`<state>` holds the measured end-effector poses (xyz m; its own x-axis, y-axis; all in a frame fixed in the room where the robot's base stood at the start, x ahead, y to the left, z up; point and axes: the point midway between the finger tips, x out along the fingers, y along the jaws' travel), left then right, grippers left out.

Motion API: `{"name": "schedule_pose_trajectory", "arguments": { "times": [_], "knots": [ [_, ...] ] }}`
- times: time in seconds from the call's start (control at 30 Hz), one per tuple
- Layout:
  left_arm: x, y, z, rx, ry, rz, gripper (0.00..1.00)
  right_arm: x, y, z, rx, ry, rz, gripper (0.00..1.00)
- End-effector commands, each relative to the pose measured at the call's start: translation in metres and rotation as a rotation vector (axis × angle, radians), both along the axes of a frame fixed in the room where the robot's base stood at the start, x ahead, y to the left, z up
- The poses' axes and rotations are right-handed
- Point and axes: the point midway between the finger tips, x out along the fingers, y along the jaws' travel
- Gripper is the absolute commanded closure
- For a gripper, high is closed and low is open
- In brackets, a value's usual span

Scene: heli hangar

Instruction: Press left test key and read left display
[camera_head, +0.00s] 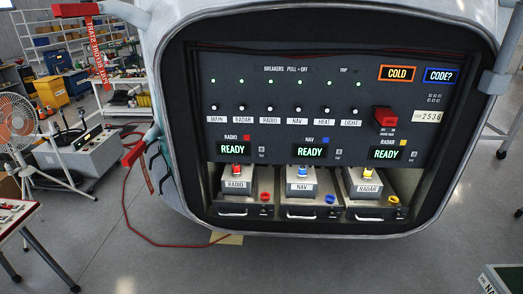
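The left display (233,150) sits under the RADIO label on the dark panel and reads READY in green. A small key (261,152) with tiny lettering is just right of it; I take it for the left test key, but its lettering is too small to read. The middle display (309,150) under NAV and the right display (388,153) under RADAR also read READY. Similar small keys stand beside them. Neither of my grippers is in view.
Below the displays are boxes marked RADIO (236,185), NAV (301,187) and RADAR (368,189). Above are several breakers, COLD (397,73) and CODE? (439,76) signs, and a red guarded switch (384,117). A red-covered probe (133,154) juts out at left.

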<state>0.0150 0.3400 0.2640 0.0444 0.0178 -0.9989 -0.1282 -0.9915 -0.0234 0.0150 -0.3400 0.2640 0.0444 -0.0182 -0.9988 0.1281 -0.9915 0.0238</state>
Motion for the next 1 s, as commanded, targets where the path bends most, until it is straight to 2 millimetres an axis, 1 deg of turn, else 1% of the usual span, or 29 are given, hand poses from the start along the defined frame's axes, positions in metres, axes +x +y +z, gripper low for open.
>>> {"name": "schedule_pose_trajectory", "arguments": {
  "times": [0.03, 0.07, 0.6, 1.0],
  "knots": [
    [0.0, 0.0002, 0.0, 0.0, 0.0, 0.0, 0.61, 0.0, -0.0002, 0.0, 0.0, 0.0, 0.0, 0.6],
    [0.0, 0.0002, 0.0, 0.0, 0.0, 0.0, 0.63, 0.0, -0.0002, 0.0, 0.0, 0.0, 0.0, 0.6],
    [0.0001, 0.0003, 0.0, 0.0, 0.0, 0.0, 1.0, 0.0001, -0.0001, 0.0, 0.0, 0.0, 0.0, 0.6],
    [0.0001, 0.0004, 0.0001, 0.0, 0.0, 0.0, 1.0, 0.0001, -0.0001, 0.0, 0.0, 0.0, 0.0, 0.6]
  ]
}}
